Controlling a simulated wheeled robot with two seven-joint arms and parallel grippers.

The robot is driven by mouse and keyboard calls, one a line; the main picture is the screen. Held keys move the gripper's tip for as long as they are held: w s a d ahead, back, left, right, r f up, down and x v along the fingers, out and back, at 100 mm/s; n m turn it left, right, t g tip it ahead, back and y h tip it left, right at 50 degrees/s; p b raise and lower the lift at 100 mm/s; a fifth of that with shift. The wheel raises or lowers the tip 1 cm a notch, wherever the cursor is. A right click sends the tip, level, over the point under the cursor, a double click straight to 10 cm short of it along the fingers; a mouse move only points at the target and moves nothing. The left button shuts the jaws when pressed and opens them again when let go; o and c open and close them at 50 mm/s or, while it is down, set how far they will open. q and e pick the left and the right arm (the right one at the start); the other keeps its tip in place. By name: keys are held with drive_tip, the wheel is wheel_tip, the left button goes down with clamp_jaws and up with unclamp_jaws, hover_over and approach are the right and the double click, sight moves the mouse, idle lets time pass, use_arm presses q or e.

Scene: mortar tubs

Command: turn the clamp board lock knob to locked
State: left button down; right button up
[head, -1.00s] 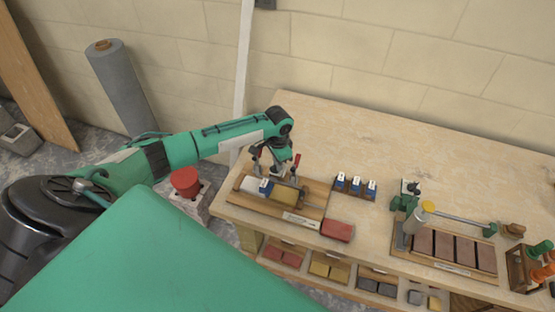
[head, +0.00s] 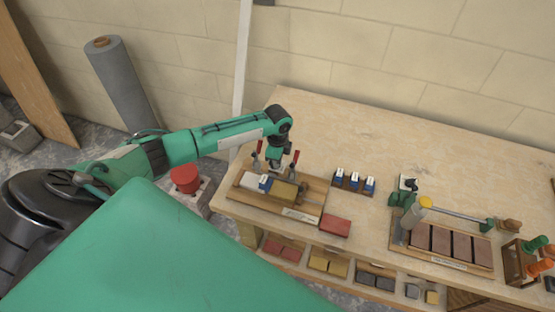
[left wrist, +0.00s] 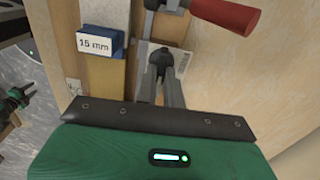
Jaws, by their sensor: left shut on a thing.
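The clamp board (head: 300,215) is a wooden board at the left end of the bench. It carries a pale brick (head: 252,181), a yellow brick (head: 284,194) and a blue spacer (head: 265,183) between them. The spacer reads 15 mm in the left wrist view (left wrist: 98,44). Red-handled clamps (head: 295,157) stand at the board's back; one red handle (left wrist: 226,14) is close beside my fingers. My left gripper (head: 274,166) is over the board's back edge. Its fingers (left wrist: 162,68) are shut on the lock knob, which they mostly hide, over a pale marked plate (left wrist: 178,60). My right gripper is out of view.
A rack of blue spacers (head: 354,182) stands right of the board, and a red brick (head: 335,226) lies at its front right corner. Farther right is a board with brown tiles (head: 444,242) and a caulking tube (head: 413,221). The bench's back middle is clear.

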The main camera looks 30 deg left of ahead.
use_arm(q)
drive_tip(key=shift+m, duration=0.3)
drive_tip(key=c, duration=1.5)
unclamp_jaws()
drive_tip(key=shift+r, duration=0.1)
wheel_tip(320, 180, up, 14)
drive_tip(key=b, duration=0.4)
drive_tip(key=shift+f, duration=0.2)
